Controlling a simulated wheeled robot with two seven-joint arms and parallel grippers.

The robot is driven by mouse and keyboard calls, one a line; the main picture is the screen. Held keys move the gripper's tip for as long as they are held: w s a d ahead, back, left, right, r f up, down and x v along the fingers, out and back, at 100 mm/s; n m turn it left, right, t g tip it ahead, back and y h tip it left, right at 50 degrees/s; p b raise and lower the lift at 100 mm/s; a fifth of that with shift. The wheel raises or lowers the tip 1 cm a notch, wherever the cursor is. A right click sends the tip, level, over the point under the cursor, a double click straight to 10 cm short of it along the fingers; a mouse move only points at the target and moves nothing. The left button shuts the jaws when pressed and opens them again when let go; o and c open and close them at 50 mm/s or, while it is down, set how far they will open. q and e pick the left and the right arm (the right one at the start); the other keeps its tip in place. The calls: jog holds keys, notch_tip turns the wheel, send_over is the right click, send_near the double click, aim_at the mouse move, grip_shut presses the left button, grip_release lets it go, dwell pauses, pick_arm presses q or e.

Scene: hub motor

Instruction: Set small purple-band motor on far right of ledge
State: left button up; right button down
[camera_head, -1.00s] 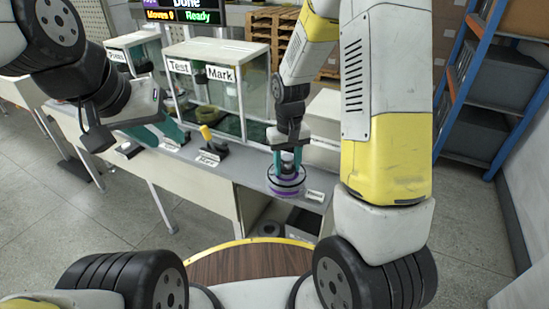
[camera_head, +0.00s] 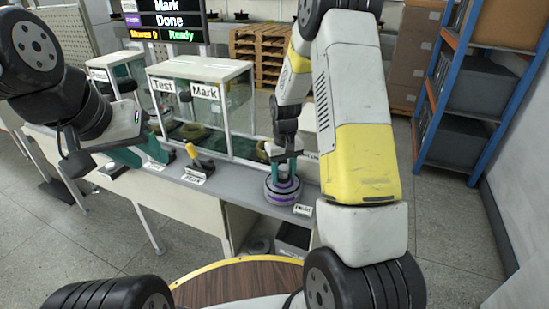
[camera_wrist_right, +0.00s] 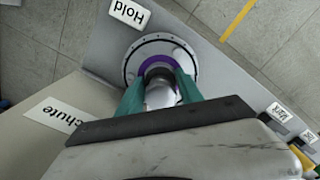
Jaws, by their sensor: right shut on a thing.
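The small motor with a purple band (camera_head: 283,193) is at the right end of the grey ledge (camera_head: 236,187), beside a small white label. My right gripper (camera_head: 283,168) is shut on the motor's top post from above. In the right wrist view the motor's round flange and purple ring (camera_wrist_right: 133,62) show beyond the teal fingers (camera_wrist_right: 160,92), over the ledge near the "Hold" label (camera_wrist_right: 130,12). The motor looks upright; whether its base touches the ledge I cannot tell. My left gripper (camera_head: 140,156) is open and empty over the ledge's left part.
The "Hold" label (camera_head: 302,209) stands right of the motor. A yellow-handled lever (camera_head: 197,160) stands further left on the ledge. Glass-walled "Test" and "Mark" boxes (camera_head: 200,72) stand behind. A "chute" label (camera_wrist_right: 52,115) shows in the right wrist view. A blue shelf rack (camera_head: 455,90) is at right.

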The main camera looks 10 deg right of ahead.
dwell(0.3)
jog(key=c, duration=0.8)
grip_release()
jog(key=shift+f, duration=0.1)
jog(key=shift+o, duration=0.2)
notch_tip(320, 180, up, 12)
jog(key=shift+r, duration=0.2)
jog(key=s+a+r+t+y, duration=0.1)
jog(key=s+r+t, duration=0.2)
jog(key=s+r, duration=0.5)
jog(key=s+a+r+m+t+y, duration=0.1)
jog(key=s+r+t, duration=0.2)
jog(key=s+r, duration=0.5)
jog(key=s, duration=0.8)
jog(key=shift+s+m, duration=0.15)
jog(key=shift+m, duration=0.15)
jog(key=shift+a+r, duration=0.1)
